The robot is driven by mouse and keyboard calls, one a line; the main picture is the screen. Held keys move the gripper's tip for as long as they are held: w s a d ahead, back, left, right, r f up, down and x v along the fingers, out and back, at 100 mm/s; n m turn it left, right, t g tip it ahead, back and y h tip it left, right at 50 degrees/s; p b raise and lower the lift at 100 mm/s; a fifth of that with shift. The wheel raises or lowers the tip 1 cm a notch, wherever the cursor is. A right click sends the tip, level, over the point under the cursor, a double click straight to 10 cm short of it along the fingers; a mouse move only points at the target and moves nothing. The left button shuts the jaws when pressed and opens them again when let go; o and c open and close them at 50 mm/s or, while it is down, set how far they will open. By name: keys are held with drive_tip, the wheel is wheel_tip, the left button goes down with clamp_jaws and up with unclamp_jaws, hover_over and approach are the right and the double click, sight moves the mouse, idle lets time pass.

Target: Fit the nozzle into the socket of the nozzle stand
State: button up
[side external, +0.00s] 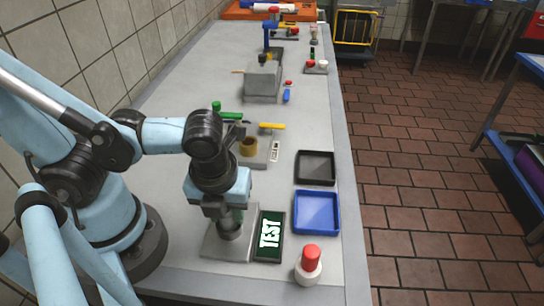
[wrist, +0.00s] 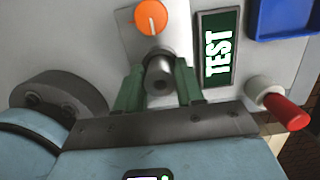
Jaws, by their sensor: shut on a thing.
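My gripper (wrist: 158,84) is shut on the nozzle (wrist: 159,72), a grey metal cylinder with a round opening, held between its two green fingers. In the side external view my gripper (side external: 232,214) points down over a light grey plate (side external: 213,243), at the near end of the bench. A dark round part (side external: 230,231) shows just under the fingers; I cannot tell whether it is the nozzle or the socket. In the wrist view the plate (wrist: 134,40) lies beyond the nozzle and carries an orange knob (wrist: 151,17). The socket's opening is hidden, so the fit cannot be judged.
A TEST panel (side external: 269,236) lies close to the right of the plate. A red-capped white object (side external: 309,263) stands at the near right corner. Blue (side external: 334,213) and black (side external: 331,168) trays lie along the right edge. Other equipment fills the bench farther back.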

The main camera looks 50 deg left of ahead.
drive_tip(key=shift+f, duration=0.15)
drive_tip(key=o, duration=1.1)
drive_tip(key=shift+s+d+r, duration=0.6)
drive_tip(key=shift+s+r, duration=0.05)
drive_tip(key=shift+r, duration=5.35)
drive_tip(key=w+a+n+t, duration=0.2)
drive_tip(key=w+a+n, duration=0.1)
drive_tip(key=n, duration=0.6)
drive_tip(key=w+a+f+n+t, duration=0.1)
drive_tip(key=w+a+n, duration=0.3)
drive_tip(key=n, duration=0.5)
drive_tip(key=w+a+n+t+h, duration=0.1)
drive_tip(key=w+a+n+t, duration=0.2)
drive_tip(key=n, duration=0.6)
drive_tip(key=shift+w+a+f, duration=0.1)
drive_tip(key=shift+w+f, duration=0.1)
drive_tip(key=shift+w, duration=0.45)
drive_tip(key=shift+w+a+f, duration=0.1)
drive_tip(key=shift+w+f, duration=0.1)
drive_tip(key=shift+w, duration=0.45)
